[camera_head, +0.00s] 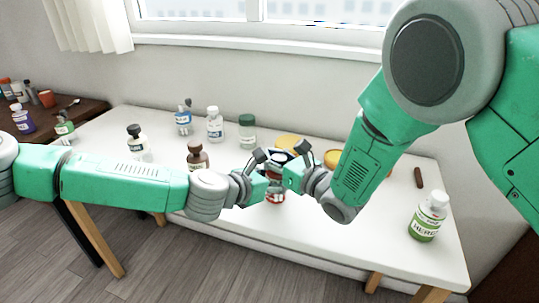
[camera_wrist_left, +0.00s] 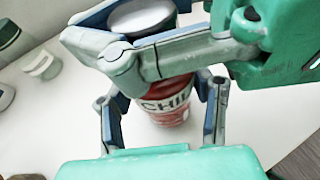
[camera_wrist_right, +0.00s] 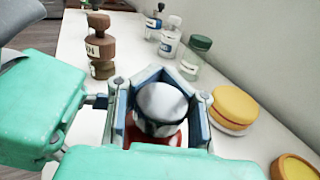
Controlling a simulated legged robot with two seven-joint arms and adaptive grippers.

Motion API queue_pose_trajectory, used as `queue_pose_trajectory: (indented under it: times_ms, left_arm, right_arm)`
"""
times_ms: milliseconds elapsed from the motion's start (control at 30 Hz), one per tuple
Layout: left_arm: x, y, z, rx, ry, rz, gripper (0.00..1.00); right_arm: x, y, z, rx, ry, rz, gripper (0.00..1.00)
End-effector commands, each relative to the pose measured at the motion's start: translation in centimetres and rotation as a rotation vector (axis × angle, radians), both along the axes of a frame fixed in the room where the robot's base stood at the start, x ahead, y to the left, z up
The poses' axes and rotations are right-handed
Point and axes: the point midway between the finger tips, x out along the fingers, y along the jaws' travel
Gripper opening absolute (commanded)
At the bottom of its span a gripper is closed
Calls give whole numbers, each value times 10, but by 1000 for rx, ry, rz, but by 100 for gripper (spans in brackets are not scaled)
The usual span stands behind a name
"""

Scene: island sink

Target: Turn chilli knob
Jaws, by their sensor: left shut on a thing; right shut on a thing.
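The chilli bottle (camera_head: 275,194) is red and stands on the white table, mostly covered by my grippers. In the left wrist view its red body (camera_wrist_left: 172,112) carries lettering that begins "CHIL". Its white knob (camera_wrist_right: 160,102) shows in the right wrist view, with a bit of the red body below it. My left gripper (camera_wrist_left: 163,108) is shut around the bottle's body, low down. My right gripper (camera_head: 277,158) is shut around the white knob from above, its fingers on both sides of it. The fingertip contacts are partly hidden.
A brown bottle (camera_head: 198,157) stands left of the grippers. A green-lidded jar (camera_head: 247,131) and white bottle (camera_head: 215,124) stand behind. A yellow-lidded jar (camera_wrist_right: 233,106) is close to the right gripper. A green herb bottle (camera_head: 428,217) stands at right, with bare tabletop before it.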

Motion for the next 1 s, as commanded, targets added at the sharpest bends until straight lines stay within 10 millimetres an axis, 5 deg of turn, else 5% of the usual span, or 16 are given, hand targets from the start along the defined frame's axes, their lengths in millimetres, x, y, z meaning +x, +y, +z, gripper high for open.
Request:
queue_pose_trajectory:
  times_ms: [133, 267, 667, 1000]
  left_arm:
    - [6, 7, -2, 5, 0, 21, 16]
    - [6, 7, -2, 5, 0, 20, 16]
    - [2, 2, -2, 2, 1, 6, 15]
    - [1, 0, -1, 2, 0, 4, 15]
  right_arm:
    - [-3, 2, -1, 2, 3, 7, 0]
    - [-2, 2, -1, 2, 3, 7, 43]
    - [-1, 0, 0, 3, 2, 18, 43]
    - [-3, 3, 1, 7, -8, 215, 43]
